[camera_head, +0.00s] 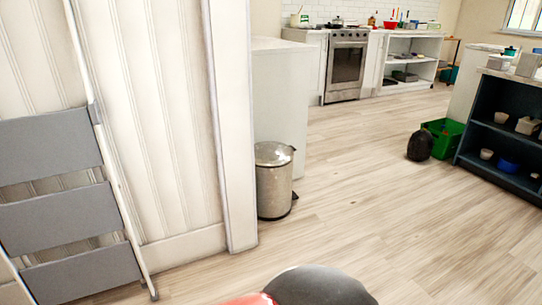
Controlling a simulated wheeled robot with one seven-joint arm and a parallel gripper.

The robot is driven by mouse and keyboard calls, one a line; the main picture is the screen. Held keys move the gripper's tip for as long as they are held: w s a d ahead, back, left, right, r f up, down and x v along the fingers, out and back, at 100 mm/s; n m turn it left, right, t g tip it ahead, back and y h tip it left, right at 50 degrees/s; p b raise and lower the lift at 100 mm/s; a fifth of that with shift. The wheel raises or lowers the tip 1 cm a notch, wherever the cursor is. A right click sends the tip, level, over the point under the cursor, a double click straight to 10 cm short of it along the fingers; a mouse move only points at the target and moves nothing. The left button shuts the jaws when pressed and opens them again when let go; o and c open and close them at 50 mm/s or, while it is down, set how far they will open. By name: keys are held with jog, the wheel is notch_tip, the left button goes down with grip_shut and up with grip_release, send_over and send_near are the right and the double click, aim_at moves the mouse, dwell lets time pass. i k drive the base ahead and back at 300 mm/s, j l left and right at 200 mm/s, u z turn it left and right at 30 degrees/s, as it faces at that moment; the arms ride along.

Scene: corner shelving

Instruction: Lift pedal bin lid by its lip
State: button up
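The pedal bin (273,190) is a small metal cylinder standing upright on the wood floor, close against a white cabinet end. Its domed lid (272,153) looks shut. A dark pedal shows low at its right side. The lip of the lid is too small to make out clearly. The bin's left edge is close to a white door post. My gripper is not in this view. A dark rounded shape with a red part at the bottom edge appears to be part of my own body, well short of the bin.
A grey step ladder (60,190) leans by the panelled wall at left. The white post (232,130) stands just left of the bin. A green crate (444,136), black bag (420,145) and dark shelf (500,140) are at right. The floor (350,200) between is clear.

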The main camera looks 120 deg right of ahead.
aim_at(266, 154)
jog(key=z, duration=3.95)
jog(key=i+l+u, duration=0.1)
jog(key=i+l, duration=0.5)
jog(key=i+l+u, duration=0.1)
jog(key=i+l, duration=0.6)
jog(key=i+l+u, duration=0.15)
jog(key=i+l, duration=0.6)
jog(key=i+l+u, duration=0.1)
jog(key=i+l, duration=0.5)
jog(key=l, duration=0.2)
